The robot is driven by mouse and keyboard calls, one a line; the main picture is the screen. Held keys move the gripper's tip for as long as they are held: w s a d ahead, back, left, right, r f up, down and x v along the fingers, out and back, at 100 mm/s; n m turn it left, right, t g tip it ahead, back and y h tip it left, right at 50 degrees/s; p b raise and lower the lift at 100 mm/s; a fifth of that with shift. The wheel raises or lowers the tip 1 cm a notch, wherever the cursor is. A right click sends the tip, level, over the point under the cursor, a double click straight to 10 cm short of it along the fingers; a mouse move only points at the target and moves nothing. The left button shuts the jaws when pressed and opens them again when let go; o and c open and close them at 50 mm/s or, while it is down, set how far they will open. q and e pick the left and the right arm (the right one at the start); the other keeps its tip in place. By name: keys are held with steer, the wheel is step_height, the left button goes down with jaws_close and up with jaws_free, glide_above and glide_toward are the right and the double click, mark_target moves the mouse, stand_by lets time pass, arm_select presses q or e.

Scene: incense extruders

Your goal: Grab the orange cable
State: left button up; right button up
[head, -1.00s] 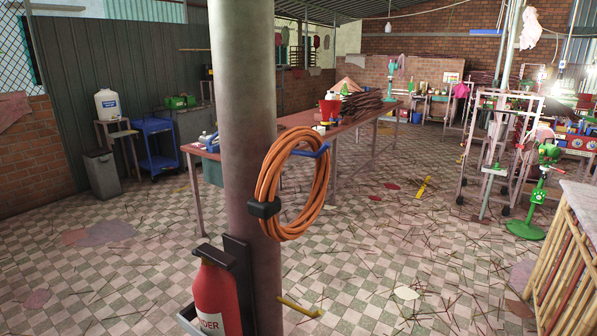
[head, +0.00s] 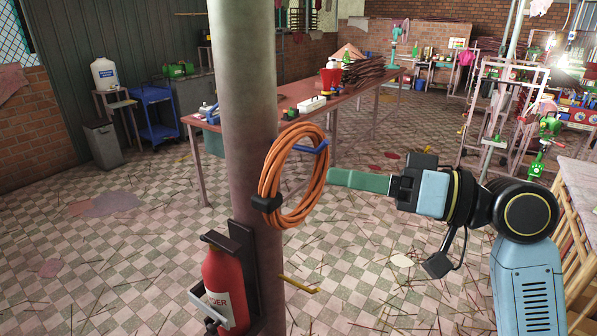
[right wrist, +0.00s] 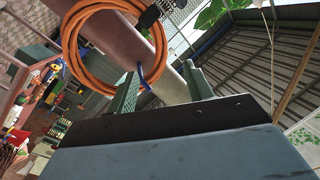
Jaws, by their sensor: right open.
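The orange cable (head: 268,180) is a round coil hanging on the side of a grey pole (head: 247,100), with a blue hook (head: 309,148) at its upper part and a black clip (head: 266,203) at its lower left. My right gripper (head: 335,178) reaches in from the right, with its green fingertips close to the coil's right side. Whether they touch it is unclear. In the right wrist view the coil (right wrist: 68,40) shows beyond the open fingers (right wrist: 160,90), and the blue hook (right wrist: 146,77) appears between them. Nothing is held. My left gripper is out of view.
A red fire extinguisher (head: 224,285) in a dark bracket is fixed low on the pole. A long table (head: 290,103) with goods stands behind it. A bamboo-sided stand (head: 567,235) is at the right edge. The tiled floor around the pole is mostly open.

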mark_target(285, 165)
steer(key=p+x, duration=0.2)
steer(key=x, duration=0.8)
steer(key=shift+w+a+r+p, duration=0.15)
steer(key=shift+p, duration=0.2)
steer(key=shift+w+a, duration=0.2)
steer(key=shift+a, duration=0.2)
steer(key=shift+d, duration=0.1)
jaws_close()
